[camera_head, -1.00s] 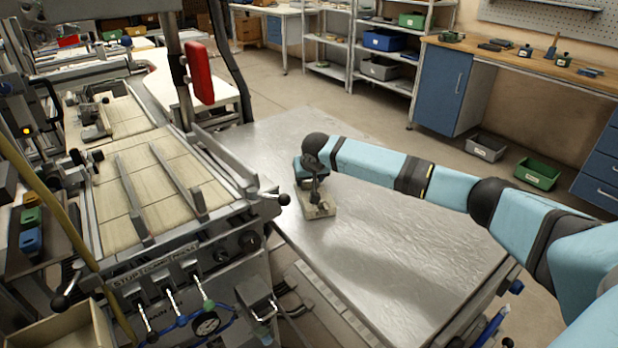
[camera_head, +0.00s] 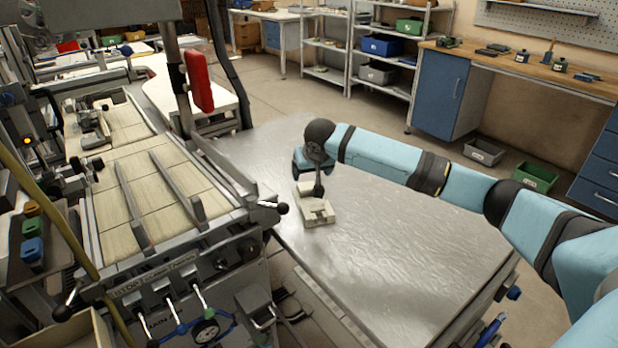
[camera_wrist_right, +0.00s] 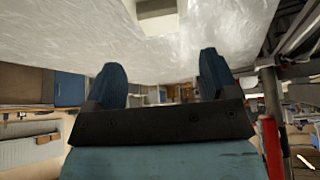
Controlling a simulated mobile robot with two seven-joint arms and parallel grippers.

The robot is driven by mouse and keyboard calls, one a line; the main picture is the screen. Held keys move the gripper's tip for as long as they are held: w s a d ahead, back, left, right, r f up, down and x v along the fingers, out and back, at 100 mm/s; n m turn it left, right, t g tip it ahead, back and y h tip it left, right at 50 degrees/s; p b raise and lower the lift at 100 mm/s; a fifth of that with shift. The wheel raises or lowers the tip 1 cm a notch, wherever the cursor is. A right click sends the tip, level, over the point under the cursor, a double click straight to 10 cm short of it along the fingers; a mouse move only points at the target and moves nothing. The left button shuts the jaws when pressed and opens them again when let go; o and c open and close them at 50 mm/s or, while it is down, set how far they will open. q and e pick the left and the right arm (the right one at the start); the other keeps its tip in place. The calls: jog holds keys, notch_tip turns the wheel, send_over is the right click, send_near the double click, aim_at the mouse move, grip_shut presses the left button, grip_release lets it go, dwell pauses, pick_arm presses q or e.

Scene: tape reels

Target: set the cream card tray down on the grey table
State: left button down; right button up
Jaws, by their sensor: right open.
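The cream card tray (camera_head: 321,218) lies flat on the grey table (camera_head: 385,265), near the table's left side, in the head view. Its near part is clear to see; my right gripper hides some of its far part. My right gripper (camera_head: 319,190) is over the tray's far end. In the right wrist view its two blue fingers (camera_wrist_right: 162,78) stand wide apart with nothing between them. There the tray (camera_wrist_right: 157,10) shows at the top edge, beyond the fingertips and apart from them. My left gripper is not in view.
A machine with a slatted bed (camera_head: 160,190) borders the table on the left; its black-knobbed lever (camera_head: 281,208) sticks out near the tray. The table's right and front areas are clear. Shelves (camera_head: 385,45) and a workbench (camera_head: 520,62) stand farther back.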

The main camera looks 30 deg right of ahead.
jog(key=shift+v, duration=1.7)
